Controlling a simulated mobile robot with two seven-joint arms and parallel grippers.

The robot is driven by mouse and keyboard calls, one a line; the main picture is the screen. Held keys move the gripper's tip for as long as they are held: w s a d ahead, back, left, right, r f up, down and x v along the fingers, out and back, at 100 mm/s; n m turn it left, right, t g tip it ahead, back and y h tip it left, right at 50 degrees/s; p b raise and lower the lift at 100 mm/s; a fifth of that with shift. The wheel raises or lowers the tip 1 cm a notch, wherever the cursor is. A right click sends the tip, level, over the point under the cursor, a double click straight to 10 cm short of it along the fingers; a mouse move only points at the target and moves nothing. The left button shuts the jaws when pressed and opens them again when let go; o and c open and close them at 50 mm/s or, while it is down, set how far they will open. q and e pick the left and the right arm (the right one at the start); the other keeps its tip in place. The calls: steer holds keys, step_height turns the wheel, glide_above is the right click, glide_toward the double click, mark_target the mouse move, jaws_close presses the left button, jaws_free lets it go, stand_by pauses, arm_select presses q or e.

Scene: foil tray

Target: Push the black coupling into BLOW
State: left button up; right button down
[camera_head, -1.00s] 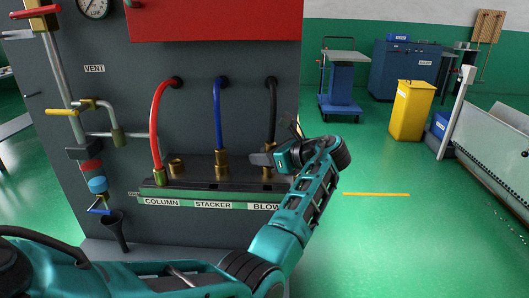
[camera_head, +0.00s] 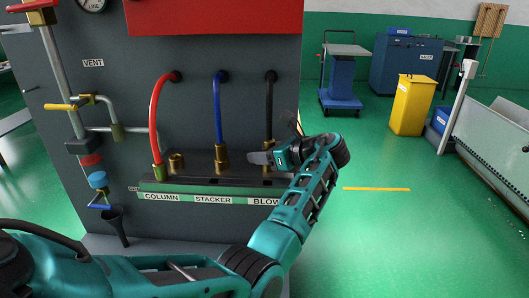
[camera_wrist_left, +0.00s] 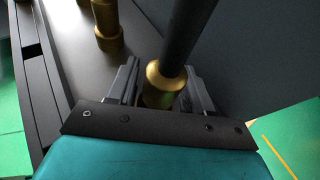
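The black hose (camera_head: 270,105) comes out of the grey panel and ends in a brass coupling above the BLOW label (camera_head: 263,202). My left gripper (camera_head: 264,157) is at this coupling, with its fingers on either side. In the left wrist view the black coupling (camera_wrist_left: 163,82) sits between the finger pads (camera_wrist_left: 160,90), which look closed on it. The hose rises out of the grip. My right gripper is not in view.
To the left on the same black manifold (camera_head: 200,183) stand the blue hose's coupling (camera_head: 222,155) at STACKER, a bare brass fitting (camera_head: 176,162), and the red hose's coupling (camera_head: 158,172) at COLUMN. Valves and pipes (camera_head: 115,131) line the panel's left. Open floor lies right.

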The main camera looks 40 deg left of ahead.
arm_select(q)
steer(key=shift+s+d+f, duration=0.15)
steer(key=shift+s+f, duration=0.1)
steer(key=shift+f, duration=0.45)
steer(key=w+r+v, duration=0.1)
steer(key=v, duration=1.2)
steer(key=shift+s+p, duration=0.25)
steer(key=shift+p, duration=0.2)
steer(key=shift+r, duration=0.15)
